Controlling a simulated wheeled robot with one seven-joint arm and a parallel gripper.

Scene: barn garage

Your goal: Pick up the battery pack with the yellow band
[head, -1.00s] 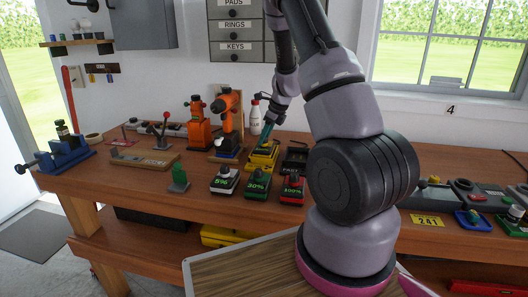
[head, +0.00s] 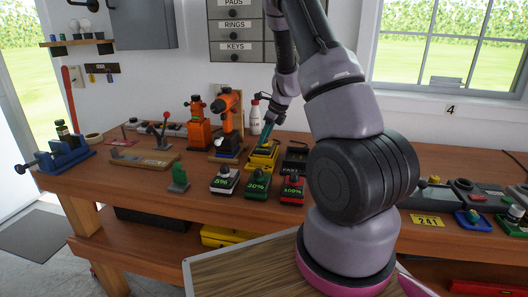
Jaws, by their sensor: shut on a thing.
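The battery pack with the yellow band (head: 262,160) is on the workbench in the head view, behind the row of percent-labelled units. My gripper (head: 265,140) reaches down onto it from above, with its teal fingers at the pack's top. The gripper is shut on the pack, which still appears to be at bench level. The fingers and wrist cover part of its top, so the exact grip is hard to see.
Units marked 5% (head: 223,182), 30% (head: 256,187) and 100% (head: 292,188) stand just in front. A black unit (head: 294,158) is close on the right. An orange drill (head: 229,118) and a white bottle (head: 255,116) stand behind left.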

